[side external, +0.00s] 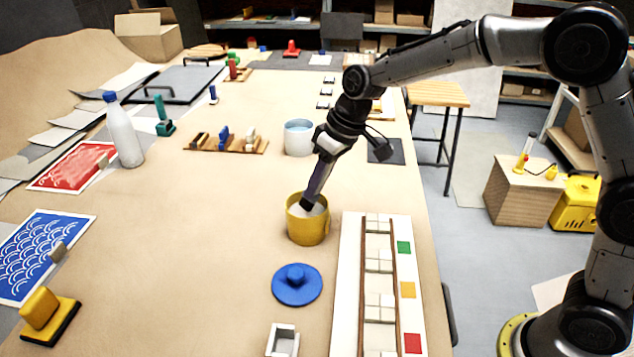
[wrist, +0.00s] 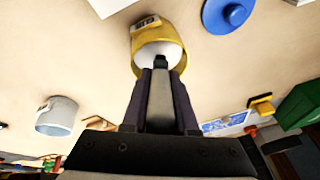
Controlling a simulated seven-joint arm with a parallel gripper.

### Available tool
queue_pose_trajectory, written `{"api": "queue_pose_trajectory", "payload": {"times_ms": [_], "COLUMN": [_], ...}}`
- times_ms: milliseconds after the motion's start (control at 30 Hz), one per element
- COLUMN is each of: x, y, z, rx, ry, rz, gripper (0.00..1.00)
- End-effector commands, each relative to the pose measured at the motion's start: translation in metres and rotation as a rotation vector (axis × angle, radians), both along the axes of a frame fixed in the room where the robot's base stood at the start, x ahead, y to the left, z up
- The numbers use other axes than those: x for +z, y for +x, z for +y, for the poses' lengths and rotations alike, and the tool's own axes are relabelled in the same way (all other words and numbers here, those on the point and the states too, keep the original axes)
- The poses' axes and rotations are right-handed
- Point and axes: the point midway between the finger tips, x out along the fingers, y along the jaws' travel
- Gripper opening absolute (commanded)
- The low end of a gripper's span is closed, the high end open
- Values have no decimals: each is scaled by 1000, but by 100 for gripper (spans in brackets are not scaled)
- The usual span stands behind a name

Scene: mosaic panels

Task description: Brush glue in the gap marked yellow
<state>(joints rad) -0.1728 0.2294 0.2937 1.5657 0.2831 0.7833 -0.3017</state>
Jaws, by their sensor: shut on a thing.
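The yellow pot (side external: 307,228) stands open on the table with pale glue inside; it also shows in the wrist view (wrist: 135,42). My gripper (side external: 313,196) points down into the pot's mouth. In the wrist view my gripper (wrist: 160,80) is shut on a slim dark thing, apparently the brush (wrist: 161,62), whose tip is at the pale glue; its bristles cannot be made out. The mosaic panel (side external: 347,283) lies right of the pot, with white tiles and gaps between them. Green (side external: 404,248), yellow (side external: 407,290) and red (side external: 412,343) marks run along its right side.
A blue lid (side external: 297,285) lies in front of the pot. The table between pot and sheets is clear.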

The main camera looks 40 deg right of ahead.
Motion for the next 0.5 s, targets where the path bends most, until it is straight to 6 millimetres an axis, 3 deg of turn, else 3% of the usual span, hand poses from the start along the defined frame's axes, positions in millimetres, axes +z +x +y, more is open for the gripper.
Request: {"api": "queue_pose_trajectory", "payload": {"times_ms": [500], "x": [-6], "y": [0], "z": [0], "rx": [0], "ry": [1], "rz": [1], "gripper": [0]}}
